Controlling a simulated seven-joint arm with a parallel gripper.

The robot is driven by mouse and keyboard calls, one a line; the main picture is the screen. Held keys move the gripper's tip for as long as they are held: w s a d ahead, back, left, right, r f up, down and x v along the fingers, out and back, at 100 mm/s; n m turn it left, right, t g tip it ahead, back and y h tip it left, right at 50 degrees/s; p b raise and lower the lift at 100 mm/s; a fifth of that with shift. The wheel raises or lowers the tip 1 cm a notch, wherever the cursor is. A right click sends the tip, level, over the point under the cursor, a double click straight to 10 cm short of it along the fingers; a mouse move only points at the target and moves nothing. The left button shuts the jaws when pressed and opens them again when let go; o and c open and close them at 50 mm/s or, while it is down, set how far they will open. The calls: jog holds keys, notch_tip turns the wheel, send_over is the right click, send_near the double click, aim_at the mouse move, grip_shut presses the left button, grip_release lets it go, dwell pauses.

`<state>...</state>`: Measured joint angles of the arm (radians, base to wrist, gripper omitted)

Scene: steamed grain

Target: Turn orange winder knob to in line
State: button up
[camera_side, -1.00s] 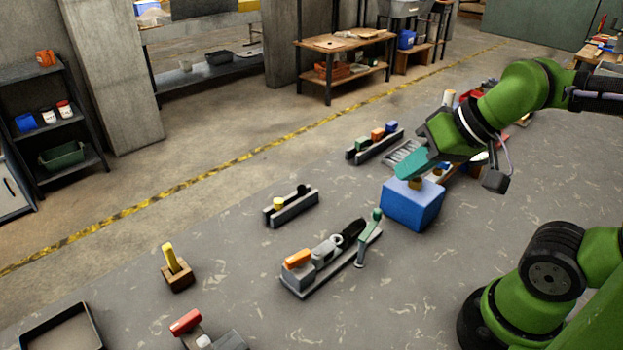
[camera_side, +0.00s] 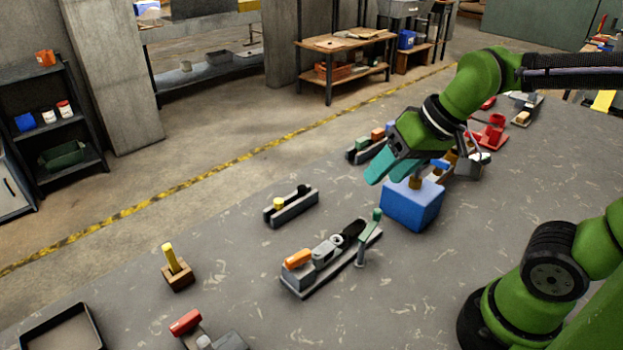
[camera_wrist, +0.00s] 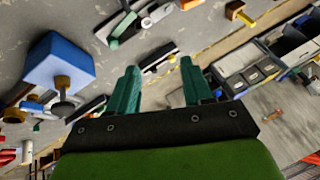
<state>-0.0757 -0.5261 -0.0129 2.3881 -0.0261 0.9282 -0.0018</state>
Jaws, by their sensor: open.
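The orange winder knob (camera_side: 298,259) is a bar-shaped block at the near left end of a grey winder device (camera_side: 318,275). The device also carries a green crank (camera_side: 367,238). In the wrist view the orange knob (camera_wrist: 187,4) shows at the top edge, partly cut off, with the device (camera_wrist: 140,20) to its left. My gripper (camera_side: 384,174) has teal fingers apart and empty. It hangs in the air beyond and to the right of the winder, by the blue box. In the wrist view the fingers (camera_wrist: 160,72) point up the picture, short of the knob.
A blue box (camera_side: 411,205) with a brass knob on top is close to my gripper. A small grey holder (camera_side: 292,207) with a yellow knob stands behind the winder. A wooden block with a yellow handle (camera_side: 170,258) is farther left.

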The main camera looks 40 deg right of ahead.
aim_at(298, 256)
jog(key=o, duration=0.5)
jog(key=w+a+n+g, duration=0.1)
jog(key=w+a+g, duration=0.2)
jog(key=w, duration=0.4)
jog(key=shift+w+f+g, duration=0.15)
jog(key=shift+f+g, duration=0.05)
jog(key=shift+g, duration=0.1)
jog(key=shift+w+a+g+h, duration=0.7)
jog(key=shift+w+a+g, duration=2.6)
jog(key=shift+w+a, duration=0.85)
jog(key=x, duration=1.7)
jog(key=shift+a, duration=0.1)
jog(key=shift+c, duration=0.5)
jog(key=c, duration=0.9)
